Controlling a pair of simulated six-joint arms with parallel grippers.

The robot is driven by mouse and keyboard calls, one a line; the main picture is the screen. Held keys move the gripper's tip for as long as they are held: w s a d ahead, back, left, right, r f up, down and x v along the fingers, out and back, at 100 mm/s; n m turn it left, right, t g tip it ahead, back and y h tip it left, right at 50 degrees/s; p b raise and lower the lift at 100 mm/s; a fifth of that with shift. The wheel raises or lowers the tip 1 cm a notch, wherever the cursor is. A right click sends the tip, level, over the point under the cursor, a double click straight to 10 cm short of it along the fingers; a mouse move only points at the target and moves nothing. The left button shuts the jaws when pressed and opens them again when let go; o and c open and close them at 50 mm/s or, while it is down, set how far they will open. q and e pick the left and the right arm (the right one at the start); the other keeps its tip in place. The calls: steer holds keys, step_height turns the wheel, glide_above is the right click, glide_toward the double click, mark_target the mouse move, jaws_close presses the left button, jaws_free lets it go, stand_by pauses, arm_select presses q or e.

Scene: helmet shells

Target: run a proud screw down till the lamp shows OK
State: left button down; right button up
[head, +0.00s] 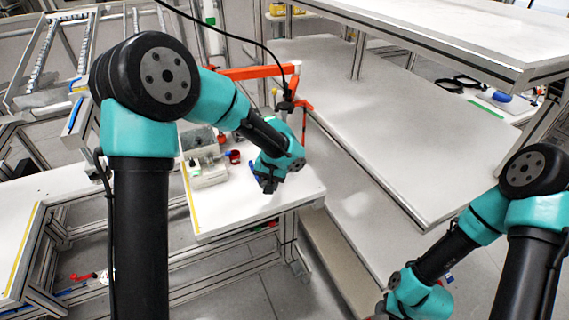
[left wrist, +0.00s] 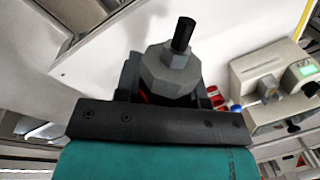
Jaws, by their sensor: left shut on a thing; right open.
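My left gripper (head: 268,184) is over the front right part of the small white bench in the head view. In the left wrist view it (left wrist: 158,98) is shut on a grey faceted power screwdriver (left wrist: 172,72) with a dark bit pointing up in the picture. A pale fixture (left wrist: 265,82) stands to the right there, apart from the bit, with a small green-lit panel (left wrist: 307,70) whose text I cannot read. The fixture also shows in the head view (head: 208,174). I cannot make out a proud screw. My right gripper (head: 384,313) is open at the bottom edge, partly cut off.
An orange boom (head: 250,72) with a black cable stands behind my left forearm. A red item (head: 234,156) lies beside the fixture. A long white table (head: 400,120) to the right is mostly clear. A raised shelf (head: 470,35) overhangs its far side.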

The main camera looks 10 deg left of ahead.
arm_select(q)
steer(key=shift+f, duration=0.85)
stand_by(2.2)
steer(key=shift+r, duration=3.05)
